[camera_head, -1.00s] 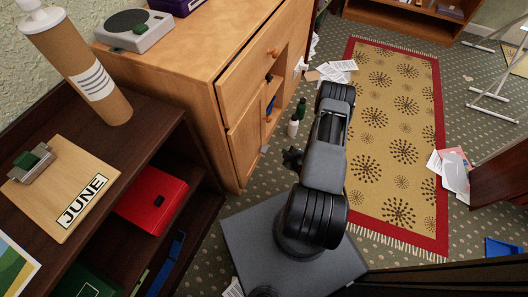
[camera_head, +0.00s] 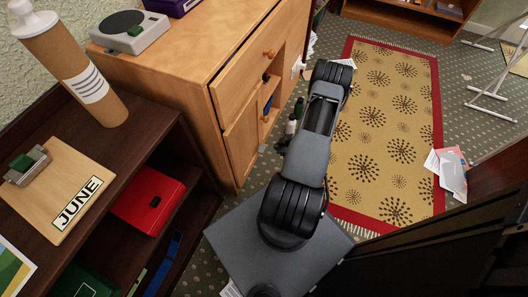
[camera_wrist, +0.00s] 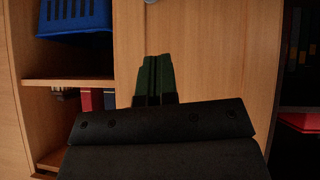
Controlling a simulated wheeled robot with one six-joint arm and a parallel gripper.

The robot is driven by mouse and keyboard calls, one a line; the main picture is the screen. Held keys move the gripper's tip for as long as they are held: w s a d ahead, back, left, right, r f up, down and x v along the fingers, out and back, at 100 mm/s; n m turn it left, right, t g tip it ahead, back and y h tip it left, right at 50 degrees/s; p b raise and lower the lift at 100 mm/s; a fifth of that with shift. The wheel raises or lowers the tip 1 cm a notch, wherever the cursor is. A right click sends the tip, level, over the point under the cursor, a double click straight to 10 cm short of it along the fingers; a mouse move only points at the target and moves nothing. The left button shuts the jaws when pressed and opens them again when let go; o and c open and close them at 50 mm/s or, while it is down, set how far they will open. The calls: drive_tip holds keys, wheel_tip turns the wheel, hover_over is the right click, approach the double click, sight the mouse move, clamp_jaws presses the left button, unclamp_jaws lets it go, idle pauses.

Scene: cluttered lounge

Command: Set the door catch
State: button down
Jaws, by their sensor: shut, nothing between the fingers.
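The wooden cabinet (camera_head: 205,75) stands left of my arm, its front facing the room. A pale wood door panel (camera_wrist: 205,55) fills the middle of the wrist view. A small grey metal piece (camera_wrist: 151,1) shows at the top edge there, mostly cut off; I cannot tell whether it is the catch. In the head view a small grey piece (camera_head: 262,148) sits low at the cabinet's front. My gripper (camera_wrist: 155,62) is shut and empty, its dark green fingers in front of the door panel. Contact with the panel cannot be told. The fingers cannot be made out clearly in the head view.
Left of the door in the wrist view are open shelves with a blue basket (camera_wrist: 75,18) and books (camera_wrist: 92,100). A dark shelf unit (camera_head: 125,145) with a red box (camera_head: 148,195) stands nearest. The patterned rug (camera_head: 395,150) is mostly clear.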

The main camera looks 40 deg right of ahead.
drive_tip(key=b, duration=0.5)
approach(261, 151)
drive_tip(key=w+a+f, duration=0.2)
drive_tip(key=w+f, duration=0.1)
drive_tip(key=w, duration=0.1)
drive_tip(key=shift+w+d+f+b, duration=0.1)
drive_tip(key=shift+d+f+b, duration=0.15)
drive_tip(key=shift+f+b, duration=0.45)
drive_tip(key=shift+f, duration=0.15)
drive_tip(key=shift+a, duration=0.3)
drive_tip(key=shift+d, duration=0.15)
